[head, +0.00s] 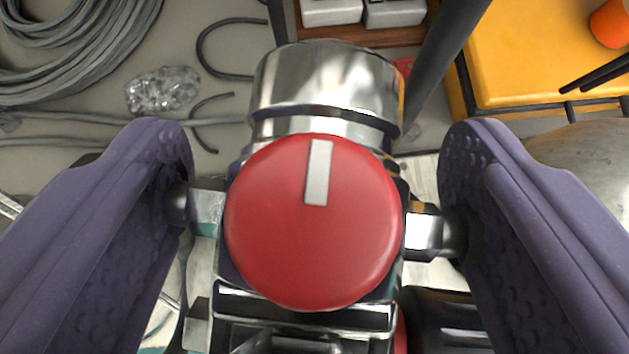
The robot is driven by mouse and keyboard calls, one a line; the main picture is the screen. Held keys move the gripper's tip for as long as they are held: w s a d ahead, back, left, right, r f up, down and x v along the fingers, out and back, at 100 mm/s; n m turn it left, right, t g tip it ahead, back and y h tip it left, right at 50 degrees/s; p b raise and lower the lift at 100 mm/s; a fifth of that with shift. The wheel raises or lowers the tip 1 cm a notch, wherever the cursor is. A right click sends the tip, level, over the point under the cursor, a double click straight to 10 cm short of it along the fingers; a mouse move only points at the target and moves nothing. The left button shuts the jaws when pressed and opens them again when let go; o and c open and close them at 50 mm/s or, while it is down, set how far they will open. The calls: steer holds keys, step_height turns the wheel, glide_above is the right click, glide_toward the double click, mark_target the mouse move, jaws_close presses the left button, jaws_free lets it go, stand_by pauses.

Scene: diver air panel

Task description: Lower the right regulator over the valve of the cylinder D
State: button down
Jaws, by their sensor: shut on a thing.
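My gripper (318,215) shows as two purple, dimpled fingers, one on each side of the picture. It is shut on a chrome regulator (325,85) with a round red knob (310,235) that bears a white mark. The fingers press on short metal stubs at the regulator's left and right sides. The knob faces the camera and hides most of what lies beneath. I cannot make out a cylinder valve or a letter D, nor tell whether the regulator touches anything below.
Coiled grey hoses (75,50) and a crumpled clear bag (162,90) lie on the floor at the upper left. A yellow surface (540,55) with an orange object (610,24) is at the upper right. A pale rounded surface (595,160) shows at the right edge.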

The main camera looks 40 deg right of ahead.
steer(key=shift+f+b, duration=0.3)
steer(key=shift+f, duration=0.05)
jaws_free()
steer(key=p+v, duration=0.3)
steer(key=v, duration=0.3)
steer(key=shift+s+a+r, duration=0.15)
steer(key=shift+r, duration=0.2)
steer(key=shift+s+a+r, duration=0.25)
steer(key=shift+s, duration=0.1)
